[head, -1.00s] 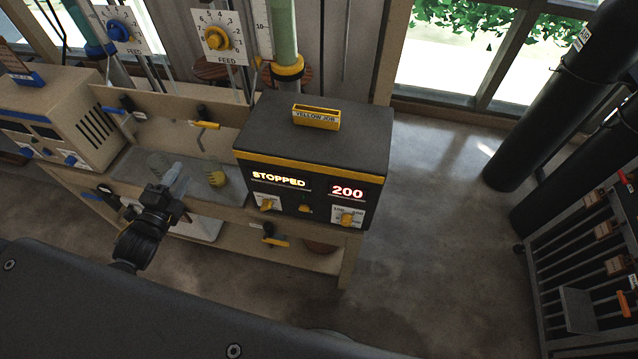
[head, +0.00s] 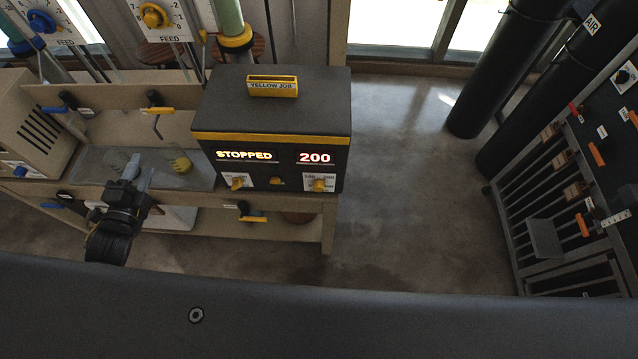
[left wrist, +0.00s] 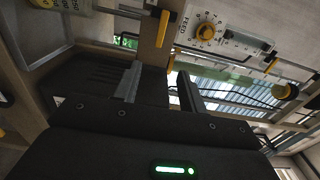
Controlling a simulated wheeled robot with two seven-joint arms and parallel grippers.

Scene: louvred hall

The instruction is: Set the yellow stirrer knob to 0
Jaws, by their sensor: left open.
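A black control box (head: 270,110) with a yellow stripe and a "YELLOW JOB" label stands on the bench. Its lit displays read "STOPPED" and "200". A yellow knob (head: 237,184) sits under "STOPPED", and another yellow knob (head: 319,185) on a scale plate sits under "200". The scale figures are too small to read surely. My left gripper (head: 137,170) is open and empty in front of the bench, left of the box and apart from both knobs. In the left wrist view its two fingers (left wrist: 158,82) stand apart, with neither box knob identifiable there.
A yellow FEED dial (head: 152,15) and a blue FEED dial (head: 42,21) are behind the bench. Open floor (head: 410,190) lies to the right, before a rack (head: 545,240).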

